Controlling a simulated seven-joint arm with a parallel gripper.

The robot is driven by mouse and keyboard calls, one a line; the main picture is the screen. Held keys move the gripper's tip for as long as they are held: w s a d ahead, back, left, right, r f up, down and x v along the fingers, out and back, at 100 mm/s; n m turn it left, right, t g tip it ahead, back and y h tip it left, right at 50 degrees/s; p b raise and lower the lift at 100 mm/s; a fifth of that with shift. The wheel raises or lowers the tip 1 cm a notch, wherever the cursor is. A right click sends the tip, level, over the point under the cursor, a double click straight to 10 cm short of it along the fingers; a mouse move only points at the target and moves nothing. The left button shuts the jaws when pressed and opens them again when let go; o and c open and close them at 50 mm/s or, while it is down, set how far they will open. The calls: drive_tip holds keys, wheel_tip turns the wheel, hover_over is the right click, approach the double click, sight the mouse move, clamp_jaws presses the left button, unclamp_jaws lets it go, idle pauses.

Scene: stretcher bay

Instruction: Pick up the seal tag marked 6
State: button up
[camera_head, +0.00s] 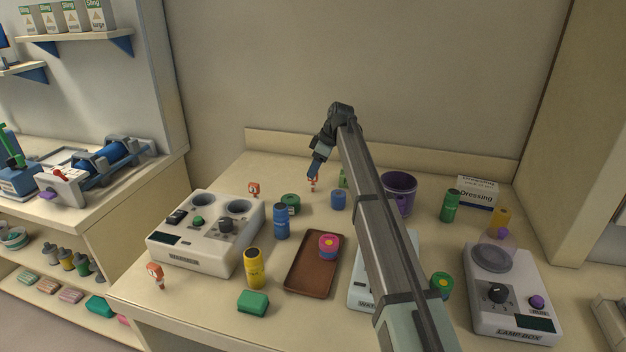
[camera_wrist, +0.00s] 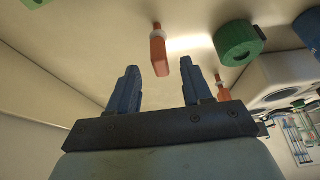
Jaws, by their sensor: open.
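Three small orange-and-white seal tags show in the head view: one at the back (camera_head: 312,186) just below my gripper (camera_head: 316,172), one left of it (camera_head: 253,189) behind the white device, and one at the front left (camera_head: 155,274). I cannot read a 6 on any of them. In the wrist view my gripper (camera_wrist: 160,72) is open and empty. An orange tag (camera_wrist: 158,54) lies just beyond the fingertips, in line with the gap between them. A second orange tag (camera_wrist: 222,92) shows farther off, right of the right finger.
A green roll (camera_head: 290,204) and a blue roll (camera_head: 338,200) stand near the back tag; the green roll (camera_wrist: 240,42) also shows in the wrist view. A blue bottle (camera_head: 281,221), a brown tray (camera_head: 300,278) and a purple cup (camera_head: 399,192) stand around. The back wall is close behind.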

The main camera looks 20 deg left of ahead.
sight(311, 181)
drive_tip(key=x, duration=0.4)
drive_tip(key=shift+s+d+f, duration=0.1)
drive_tip(key=shift+d+f, duration=0.05)
clamp_jaws()
